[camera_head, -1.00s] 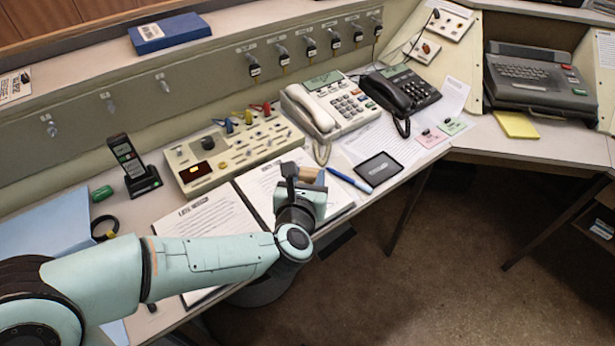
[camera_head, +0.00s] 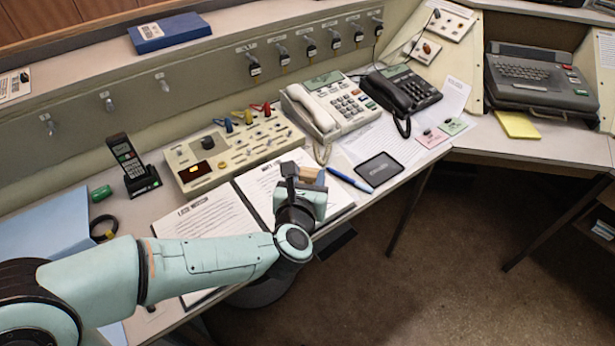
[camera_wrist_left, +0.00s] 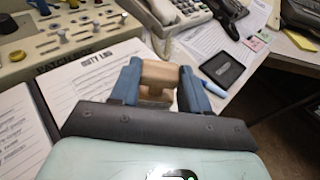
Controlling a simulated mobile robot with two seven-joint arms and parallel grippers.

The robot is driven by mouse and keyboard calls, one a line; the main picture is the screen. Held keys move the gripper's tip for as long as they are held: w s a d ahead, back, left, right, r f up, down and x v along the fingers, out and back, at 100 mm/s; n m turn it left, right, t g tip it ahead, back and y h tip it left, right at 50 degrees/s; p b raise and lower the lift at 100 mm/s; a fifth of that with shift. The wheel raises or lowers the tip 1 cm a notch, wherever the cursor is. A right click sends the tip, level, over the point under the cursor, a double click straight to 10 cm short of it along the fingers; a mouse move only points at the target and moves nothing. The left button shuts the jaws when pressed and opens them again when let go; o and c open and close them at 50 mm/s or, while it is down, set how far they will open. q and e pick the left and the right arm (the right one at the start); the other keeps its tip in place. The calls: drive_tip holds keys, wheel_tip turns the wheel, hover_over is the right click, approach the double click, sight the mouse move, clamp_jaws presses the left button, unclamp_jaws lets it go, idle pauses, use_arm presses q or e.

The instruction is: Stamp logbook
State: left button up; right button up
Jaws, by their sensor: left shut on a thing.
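The open logbook lies on the desk, its left page (camera_head: 205,222) and right page (camera_head: 262,182) both printed with text; the right page, headed "DUTY LOG", also shows in the left wrist view (camera_wrist_left: 88,72). My left gripper (camera_head: 308,178) is above the right page near its right side. It is shut on the wooden stamp (camera_wrist_left: 157,80), which sits between the blue fingers in the left wrist view. The stamp's lower end is hidden, so I cannot tell whether it touches the page. The black ink pad (camera_head: 378,169) lies to the right. My right gripper is not in view.
A blue pen (camera_head: 349,180) lies between the logbook and the ink pad. A switch panel (camera_head: 232,150), a white phone (camera_head: 330,103) and a black phone (camera_head: 402,90) stand behind. A cordless handset (camera_head: 128,158) stands at left, near a blue folder (camera_head: 45,235).

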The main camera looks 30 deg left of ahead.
use_arm(q)
drive_tip(key=shift+f, duration=0.2)
wheel_tip(320, 180, up, 7)
drive_tip(key=p, duration=0.5)
idle(0.4)
drive_tip(key=shift+r, duration=0.1)
idle(0.4)
